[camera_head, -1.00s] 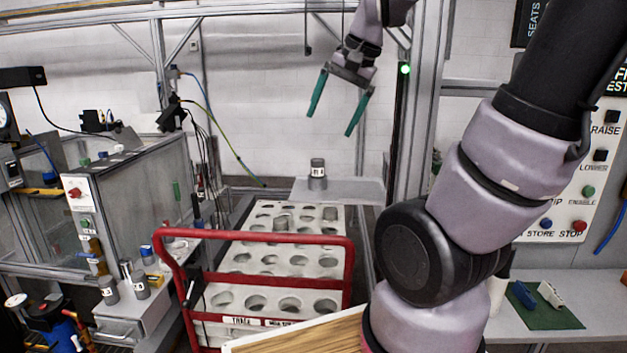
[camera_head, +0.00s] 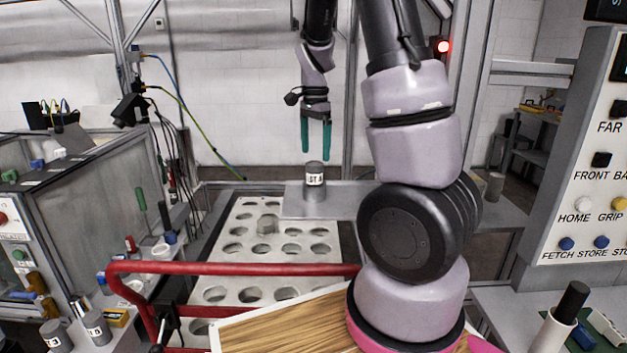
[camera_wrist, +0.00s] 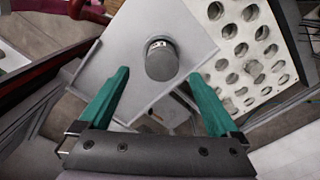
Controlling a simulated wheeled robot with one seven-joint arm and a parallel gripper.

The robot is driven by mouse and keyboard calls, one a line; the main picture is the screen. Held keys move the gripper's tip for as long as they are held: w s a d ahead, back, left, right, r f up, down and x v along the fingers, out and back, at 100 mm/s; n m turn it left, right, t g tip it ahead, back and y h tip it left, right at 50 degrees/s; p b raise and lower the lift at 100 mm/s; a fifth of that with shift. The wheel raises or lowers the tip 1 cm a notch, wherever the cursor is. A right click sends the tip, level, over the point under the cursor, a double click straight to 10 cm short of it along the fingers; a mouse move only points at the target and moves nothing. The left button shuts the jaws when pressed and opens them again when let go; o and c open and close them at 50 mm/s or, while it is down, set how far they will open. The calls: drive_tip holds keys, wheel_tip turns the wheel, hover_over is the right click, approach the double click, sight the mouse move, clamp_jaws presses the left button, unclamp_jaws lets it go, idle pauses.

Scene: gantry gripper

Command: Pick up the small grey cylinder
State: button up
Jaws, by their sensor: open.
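A small grey cylinder (camera_head: 314,182) with a white label stands upright on a grey plate (camera_head: 292,204) beyond the tray of holes. It also shows in the wrist view (camera_wrist: 162,62), seen from above on the plate. My gripper (camera_head: 316,157) has two green fingers pointing down, open and empty. In the head view its fingertips are just above the cylinder's top. In the wrist view the fingers (camera_wrist: 158,85) are spread, with the cylinder ahead between their lines, and they do not touch it. Another grey cylinder (camera_head: 268,225) sits in a hole of the tray.
A white tray with round holes (camera_head: 240,262) lies before the plate, behind a red rail (camera_head: 230,268). Grey cylinders (camera_head: 96,328) stand at the lower left. A control panel (camera_head: 585,180) is at right. Another grey cylinder (camera_head: 495,186) stands on a right-hand shelf.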

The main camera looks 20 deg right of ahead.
sight(314, 163)
drive_tip(key=shift+w+a+f, duration=0.1)
drive_tip(key=shift+f, duration=3.45)
clamp_jaws()
